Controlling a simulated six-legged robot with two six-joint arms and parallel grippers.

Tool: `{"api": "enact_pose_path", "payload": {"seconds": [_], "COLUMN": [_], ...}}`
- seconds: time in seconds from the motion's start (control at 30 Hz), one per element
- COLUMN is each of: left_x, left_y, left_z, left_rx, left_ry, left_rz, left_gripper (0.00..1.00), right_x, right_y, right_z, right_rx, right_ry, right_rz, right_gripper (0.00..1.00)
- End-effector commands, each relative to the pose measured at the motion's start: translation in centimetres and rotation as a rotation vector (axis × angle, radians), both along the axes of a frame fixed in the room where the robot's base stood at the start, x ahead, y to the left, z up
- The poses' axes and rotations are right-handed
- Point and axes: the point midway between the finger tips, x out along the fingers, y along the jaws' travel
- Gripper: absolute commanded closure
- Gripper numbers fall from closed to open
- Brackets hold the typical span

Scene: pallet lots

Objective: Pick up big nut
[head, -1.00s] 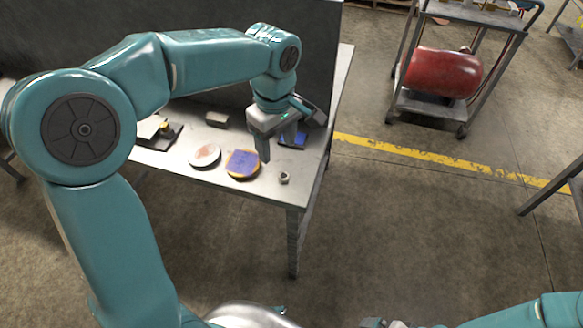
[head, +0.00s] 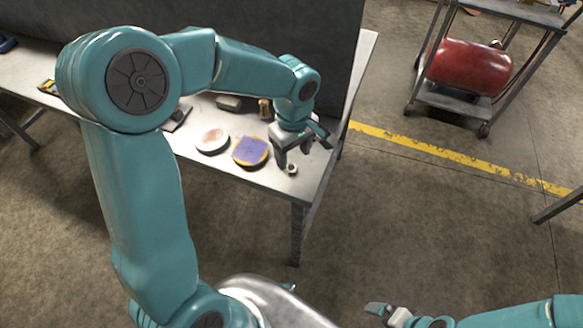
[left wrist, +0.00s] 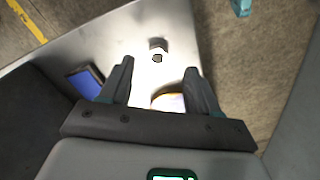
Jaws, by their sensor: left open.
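The big nut (head: 292,169) is a small pale metal piece with a hole. It rests near the front right corner of the grey metal table (head: 311,181). My left gripper (head: 293,157) points down just above and behind it, open and empty. In the left wrist view the nut (left wrist: 158,45) is just beyond the fingertips, roughly centred between the two fingers of the gripper (left wrist: 158,66). My right gripper (head: 382,310) shows low in the head view, away from the table, and its jaw opening is unclear.
A purple and yellow disc (head: 250,152) and a whitish-red disc (head: 212,140) lie left of the nut. A blue item (left wrist: 86,80) lies beside my left gripper. A dark panel stands behind. A cart with a red tank (head: 469,68) is at the right.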

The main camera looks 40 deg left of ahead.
Motion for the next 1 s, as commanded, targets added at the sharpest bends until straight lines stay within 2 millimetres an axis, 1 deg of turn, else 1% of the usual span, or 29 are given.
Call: {"api": "enact_pose_path", "payload": {"seconds": [0.17,0.37,0.43,0.53,0.73,0.77,0.8,0.87,0.9,0.93,1.0], "left_x": [0.1,0.1,0.2,0.3,0.3,0.3,0.3,0.3,0.3,0.3,0.3], "left_y": [0.0,0.2,0.2,0.2,0.2,0.2,0.2,0.2,0.2,0.2,0.2], "left_z": [-1.4,-4.6,-5.4,-5.9,-5.9,-5.9,-5.9,-5.9,-5.9,-5.9,-5.9], "left_rx": [0.0,-0.001,-0.001,-0.002,-0.002,-0.002,-0.002,-0.002,-0.002,-0.002,-0.002], "left_ry": [0.002,0.004,0.002,0.001,0.0,0.0,0.0,0.0,0.0,0.0,0.0], "left_rz": [0.0,0.0,0.0,-0.002,-0.001,-0.001,-0.001,-0.001,-0.001,-0.001,-0.001], "left_gripper": [0.38,0.38,0.38,0.38,0.38,0.48,0.61,0.81,0.94,0.99,0.99], "right_x": [0.0,0.0,0.0,0.0,0.0,0.0,0.0,0.0,0.0,0.0,0.0], "right_y": [0.0,0.0,0.0,0.0,0.0,0.0,0.0,0.0,0.0,0.0,0.0], "right_z": [0.1,0.3,0.3,0.3,0.3,0.3,0.3,0.3,0.3,0.3,0.3], "right_rx": [0.0,0.0,0.0,0.0,0.0,0.0,0.0,0.0,0.0,0.0,0.0], "right_ry": [0.0,0.0,0.0,0.0,0.0,0.0,0.0,0.0,0.0,0.0,0.0], "right_rz": [0.0,0.0,0.0,0.0,0.0,0.0,0.0,0.0,0.0,0.0,0.0], "right_gripper": [0.0,0.0,0.0,0.0,0.0,0.0,0.0,0.0,0.0,0.0,0.0]}}
